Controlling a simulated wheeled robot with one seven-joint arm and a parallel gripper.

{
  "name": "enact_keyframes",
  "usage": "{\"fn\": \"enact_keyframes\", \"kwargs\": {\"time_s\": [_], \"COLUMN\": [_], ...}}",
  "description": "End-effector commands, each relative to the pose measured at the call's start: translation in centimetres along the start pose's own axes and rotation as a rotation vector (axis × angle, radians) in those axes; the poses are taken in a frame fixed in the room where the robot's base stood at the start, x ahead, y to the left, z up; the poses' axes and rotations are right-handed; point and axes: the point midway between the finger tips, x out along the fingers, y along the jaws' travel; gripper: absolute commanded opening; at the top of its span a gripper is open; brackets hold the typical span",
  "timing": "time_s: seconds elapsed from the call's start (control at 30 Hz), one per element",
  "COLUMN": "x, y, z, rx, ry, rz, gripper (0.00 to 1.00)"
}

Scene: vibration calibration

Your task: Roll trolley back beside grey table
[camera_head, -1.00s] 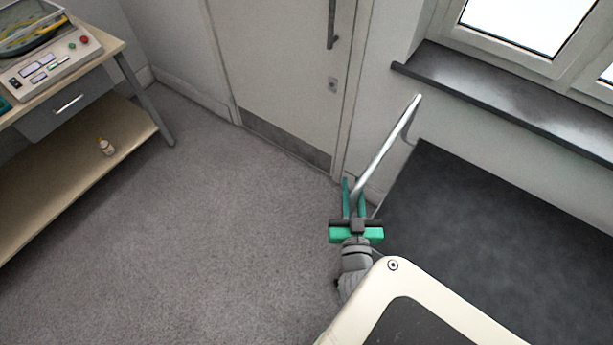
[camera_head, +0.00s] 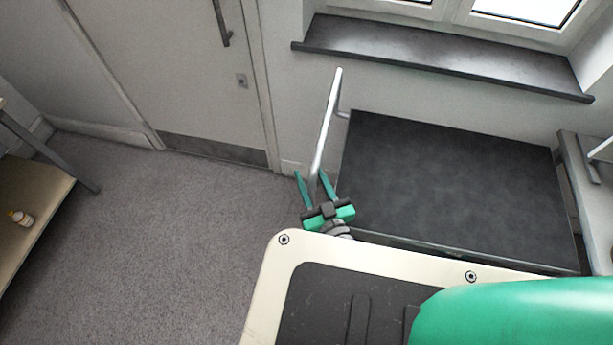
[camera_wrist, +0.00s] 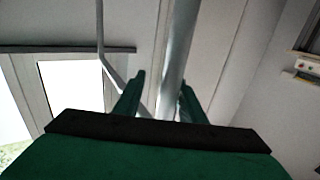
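The trolley has a flat dark top (camera_head: 450,190) and stands under the window sill. Its pale metal push handle (camera_head: 327,120) rises at its left end, and the bar also shows in the wrist view (camera_wrist: 180,50). My gripper (camera_head: 311,177) is at the lower part of this bar, with one green finger on each side. The fingers are spread, with a visible gap to the bar in the wrist view, so it looks open. A greyish table (camera_head: 569,160) shows partly at the right edge, close to the trolley's right end. The trolley's wheels are hidden.
A closed door (camera_head: 170,70) and the wall are behind. A wooden bench shelf (camera_head: 30,185) with a small bottle (camera_head: 20,217) stands at the left. The carpet (camera_head: 150,240) between is clear. The window sill (camera_head: 440,55) juts out above the trolley.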

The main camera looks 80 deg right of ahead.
Motion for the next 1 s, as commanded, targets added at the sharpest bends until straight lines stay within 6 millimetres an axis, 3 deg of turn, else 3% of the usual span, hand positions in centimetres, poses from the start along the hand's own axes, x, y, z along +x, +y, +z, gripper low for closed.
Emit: {"fn": "enact_keyframes", "kwargs": {"time_s": [0.37,1.0], "x": [-0.5,-9.8], "y": [-0.4,-0.1], "z": [-0.1,0.0], "rx": [0.001,0.001], "ry": [0.004,0.001], "rz": [-0.007,-0.003], "gripper": [0.36,0.36]}}
